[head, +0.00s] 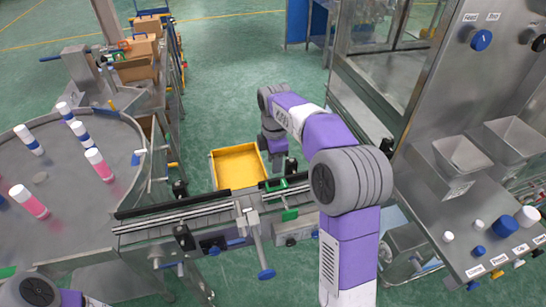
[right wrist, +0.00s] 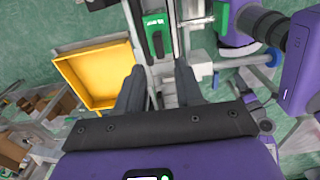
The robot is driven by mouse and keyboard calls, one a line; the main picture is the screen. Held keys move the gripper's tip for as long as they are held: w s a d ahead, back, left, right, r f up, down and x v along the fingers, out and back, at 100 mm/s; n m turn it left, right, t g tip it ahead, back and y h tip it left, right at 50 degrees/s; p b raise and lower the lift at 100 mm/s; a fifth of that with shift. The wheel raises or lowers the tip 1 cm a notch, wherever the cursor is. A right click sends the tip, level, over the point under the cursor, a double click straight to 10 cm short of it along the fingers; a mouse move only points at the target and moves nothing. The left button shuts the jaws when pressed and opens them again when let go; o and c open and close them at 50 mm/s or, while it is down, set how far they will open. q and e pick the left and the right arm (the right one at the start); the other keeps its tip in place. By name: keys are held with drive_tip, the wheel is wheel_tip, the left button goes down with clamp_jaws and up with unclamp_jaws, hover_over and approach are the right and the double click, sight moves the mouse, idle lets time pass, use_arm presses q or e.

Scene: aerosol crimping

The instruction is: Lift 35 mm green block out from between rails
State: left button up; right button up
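The green block (right wrist: 155,35), with a small white label on its face, sits between the rails (right wrist: 178,40) in the right wrist view. In the head view the rails (head: 170,213) run across the middle, with green pieces near their right part; which of these is the block is hard to tell. My right gripper (right wrist: 158,68) is open and empty. Its two dark fingers are spread on either side of the rail line, with the block ahead of the tips. In the head view its fingers are not clear beside my arm. My left gripper is out of view.
A yellow tray (head: 236,167) lies beyond the rails and shows left of the fingers in the right wrist view (right wrist: 98,75). A round table (head: 80,215) with several spray cans stands at left. A steel machine (head: 440,140) with hoppers and knobs stands at right.

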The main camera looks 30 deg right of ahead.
sight(274, 179)
wheel_tip(274, 179, down, 5)
drive_tip(key=b, duration=0.4)
drive_tip(key=shift+r, duration=0.1)
drive_tip(key=shift+w+f+b, duration=0.1)
drive_tip(key=shift+f+b, duration=0.85)
drive_tip(key=shift+f, duration=0.95)
clamp_jaws()
